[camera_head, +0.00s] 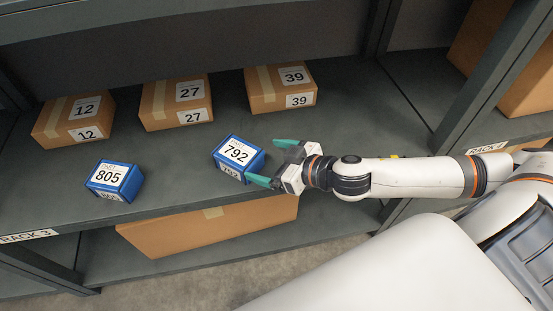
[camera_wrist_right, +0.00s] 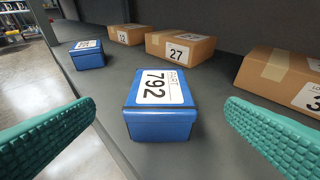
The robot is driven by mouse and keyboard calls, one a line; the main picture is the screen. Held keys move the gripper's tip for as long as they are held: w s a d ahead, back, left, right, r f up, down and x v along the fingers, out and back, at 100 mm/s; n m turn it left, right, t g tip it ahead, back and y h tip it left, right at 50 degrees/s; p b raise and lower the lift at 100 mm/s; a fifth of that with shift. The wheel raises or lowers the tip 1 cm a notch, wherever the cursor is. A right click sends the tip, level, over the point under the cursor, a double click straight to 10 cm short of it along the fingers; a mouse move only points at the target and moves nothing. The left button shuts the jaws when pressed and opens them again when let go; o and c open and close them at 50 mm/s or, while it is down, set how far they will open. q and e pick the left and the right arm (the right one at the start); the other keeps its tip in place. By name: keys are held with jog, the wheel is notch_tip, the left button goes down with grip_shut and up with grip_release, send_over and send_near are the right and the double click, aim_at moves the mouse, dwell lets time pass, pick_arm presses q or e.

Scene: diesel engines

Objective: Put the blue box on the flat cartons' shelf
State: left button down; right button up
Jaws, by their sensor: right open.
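A blue box labelled 792 (camera_head: 239,157) sits on the grey shelf with the flat cartons (camera_head: 335,130). A second blue box labelled 805 (camera_head: 114,180) sits on the same shelf, further left. Flat brown cartons 12 (camera_head: 75,120), 27 (camera_head: 176,102) and 39 (camera_head: 280,88) stand in a row behind them. My right gripper (camera_head: 268,162) is open beside box 792, at its right. In the right wrist view box 792 (camera_wrist_right: 160,110) lies ahead between the teal fingers (camera_wrist_right: 160,135), with gaps on both sides. My left gripper is not in view.
A rack upright (camera_head: 490,85) stands at the right, with a RACK 4 label. A large brown carton (camera_head: 200,230) lies on the lower shelf. Another brown carton (camera_head: 525,85) is in the neighbouring rack. Bare shelf shows between the two blue boxes.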

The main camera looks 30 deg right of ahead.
jog(key=shift+v, duration=0.95)
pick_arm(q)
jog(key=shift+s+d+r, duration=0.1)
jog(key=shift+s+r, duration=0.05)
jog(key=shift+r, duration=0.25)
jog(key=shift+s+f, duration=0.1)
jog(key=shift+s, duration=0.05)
